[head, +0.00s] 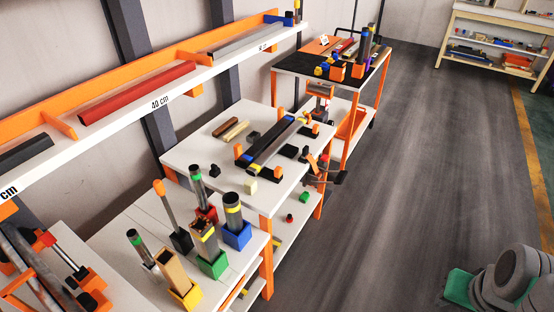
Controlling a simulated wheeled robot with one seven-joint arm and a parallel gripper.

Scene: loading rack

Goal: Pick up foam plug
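No thing in the head view is clearly marked as the foam plug. The closest match is a small pale yellow block (251,187) at the front of the middle white table (205,156), but I cannot tell for sure. It stands apart from the long dark fixture behind it. Several small black pieces, one of them a black block (290,151), also lie on this table. Grey rounded links of my arm show at the bottom right, over the floor. My gripper's fingers are not in view.
The near table holds upright tubes in coloured blocks, including a blue block (237,235) and a green block (213,264). A white shelf (130,117) with a red bar (138,93) runs above, along the wall.

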